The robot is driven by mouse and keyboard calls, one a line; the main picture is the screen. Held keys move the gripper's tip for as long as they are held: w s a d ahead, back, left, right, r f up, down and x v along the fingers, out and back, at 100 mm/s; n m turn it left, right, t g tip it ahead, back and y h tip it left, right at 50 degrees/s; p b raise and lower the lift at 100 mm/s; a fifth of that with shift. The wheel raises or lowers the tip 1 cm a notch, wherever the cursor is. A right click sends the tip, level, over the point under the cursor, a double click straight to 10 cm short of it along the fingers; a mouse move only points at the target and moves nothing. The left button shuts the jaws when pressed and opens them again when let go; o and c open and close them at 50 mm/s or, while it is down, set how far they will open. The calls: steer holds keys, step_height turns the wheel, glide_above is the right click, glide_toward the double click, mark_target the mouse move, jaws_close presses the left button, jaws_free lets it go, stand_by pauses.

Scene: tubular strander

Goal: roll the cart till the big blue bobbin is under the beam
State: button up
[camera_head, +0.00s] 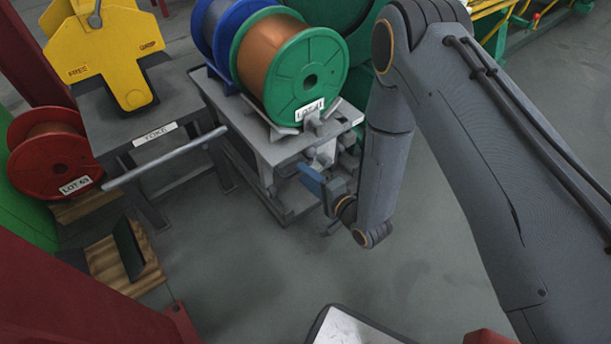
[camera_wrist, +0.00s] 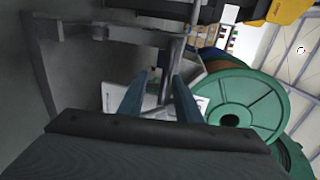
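A grey cart (camera_head: 275,154) carries a green bobbin (camera_head: 310,78) wound with copper-coloured wire. A blue bobbin (camera_head: 209,28) sits behind it on the same cart, partly hidden by it. A long grey bar (camera_head: 165,158) sticks out from the cart's left side. My gripper (camera_head: 311,181) is low at the cart's near right end. In the wrist view its two blue fingers (camera_wrist: 160,97) are apart, with a thin grey rod (camera_wrist: 176,55) running between or just beyond them; contact is not clear. The green bobbin (camera_wrist: 237,100) shows right of the fingers. No overhead beam is clearly seen.
A yellow yoke (camera_head: 104,55) rests on a grey stand (camera_head: 185,98) left of the cart. A red bobbin (camera_head: 48,160) and a wooden block (camera_head: 108,262) lie farther left. Dark red posts (camera_head: 35,52) stand at the left. Floor (camera_head: 250,275) in front is clear.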

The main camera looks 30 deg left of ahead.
steer(key=p+v, duration=0.2)
steer(key=v, duration=0.6)
steer(key=shift+a, duration=0.1)
